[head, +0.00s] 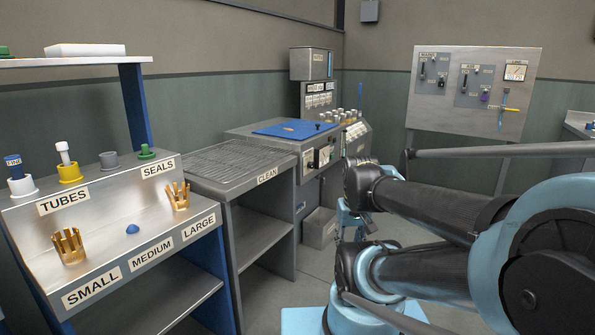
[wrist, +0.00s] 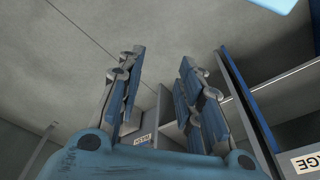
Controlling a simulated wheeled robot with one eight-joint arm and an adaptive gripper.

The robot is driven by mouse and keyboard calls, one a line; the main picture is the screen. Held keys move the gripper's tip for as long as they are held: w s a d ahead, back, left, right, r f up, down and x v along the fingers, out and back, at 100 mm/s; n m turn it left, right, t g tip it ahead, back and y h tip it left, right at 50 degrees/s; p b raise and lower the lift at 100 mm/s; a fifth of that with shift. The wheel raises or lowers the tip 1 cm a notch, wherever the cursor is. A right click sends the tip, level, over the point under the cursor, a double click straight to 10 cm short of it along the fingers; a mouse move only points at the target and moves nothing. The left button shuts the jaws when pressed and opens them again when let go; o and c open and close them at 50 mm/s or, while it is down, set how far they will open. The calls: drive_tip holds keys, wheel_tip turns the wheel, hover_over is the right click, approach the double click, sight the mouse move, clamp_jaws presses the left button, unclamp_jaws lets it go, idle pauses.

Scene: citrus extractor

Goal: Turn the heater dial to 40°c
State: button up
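The extractor machine (head: 275,140) stands at the back centre, with a blue lid (head: 296,128) on top. Its front panel (head: 320,156) carries small gauges or dials, too small to read. I cannot tell which one is the heater dial, and no 40°C mark is legible. In the wrist view my gripper (wrist: 160,60) has its two fingers apart with nothing between them. In the head view it is mostly hidden behind my arm, low and to the right of the machine. It is apart from the machine's panel.
A grey rack labelled CLEAN (head: 228,168) adjoins the machine. A slanted stand (head: 113,216) with tubes and seals fills the left. A grey bin (head: 319,228) sits on the floor by the machine. A control board (head: 474,90) with switches and a gauge stands back right.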

drive_tip(key=shift+a, duration=0.25)
drive_tip(key=shift+o, duration=0.3)
